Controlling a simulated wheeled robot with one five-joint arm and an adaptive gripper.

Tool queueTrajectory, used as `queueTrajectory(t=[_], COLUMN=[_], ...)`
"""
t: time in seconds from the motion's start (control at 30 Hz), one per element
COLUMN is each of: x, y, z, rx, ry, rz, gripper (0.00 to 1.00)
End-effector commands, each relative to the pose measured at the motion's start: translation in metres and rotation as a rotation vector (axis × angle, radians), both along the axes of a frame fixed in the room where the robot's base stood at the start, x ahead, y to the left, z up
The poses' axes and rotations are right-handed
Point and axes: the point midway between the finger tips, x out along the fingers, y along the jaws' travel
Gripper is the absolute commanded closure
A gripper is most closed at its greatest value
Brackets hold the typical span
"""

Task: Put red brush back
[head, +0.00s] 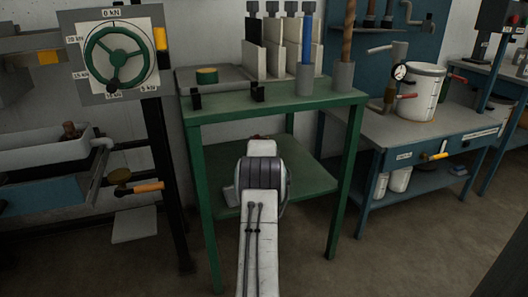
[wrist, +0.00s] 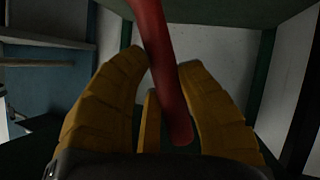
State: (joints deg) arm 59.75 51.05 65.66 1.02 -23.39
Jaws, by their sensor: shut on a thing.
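In the wrist view, the red brush (wrist: 174,112) shows as a smooth red rod, slightly tilted, running up out of the picture. The yellow fingers of my gripper (wrist: 163,72) are closed around it. The rod's lower end shows between the fingers; its upper end is out of view. In the head view, my arm hides the gripper, and only a small patch of red shows above the wrist, in front of the green table (head: 225,112). Two small black brackets, a left one (head: 196,99) and a right one (head: 257,92), stand apart near the table's front edge, with nothing across them.
A blue rod (head: 308,38) and a brown rod (head: 348,30) stand in grey cups on the table's right side. Pale upright plates (head: 272,50) and a green-rimmed round tin (head: 207,76) are behind. The table's lower shelf (head: 305,170) looks clear. A handwheel panel (head: 148,70) is at left.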

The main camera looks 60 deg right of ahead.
Motion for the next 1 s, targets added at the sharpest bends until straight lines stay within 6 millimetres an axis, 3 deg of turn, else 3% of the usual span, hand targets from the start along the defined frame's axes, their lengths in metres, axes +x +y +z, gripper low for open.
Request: queueTrajectory(t=[0.5, 0.53, 0.77, 1.0], x=[0.0003, 0.0002, 0.0003, 0.0003], y=[0.0002, 0.0003, 0.0003, 0.0004], z=[-0.011, -0.0115, -0.0114, -0.0111], rx=[0.0, 0.001, 0.001, 0.001], ry=[0.0, 0.0, 0.0, 0.0], rz=[0.0, 0.0, 0.0, 0.001], gripper=[1.0, 0.65, 0.46, 0.46])
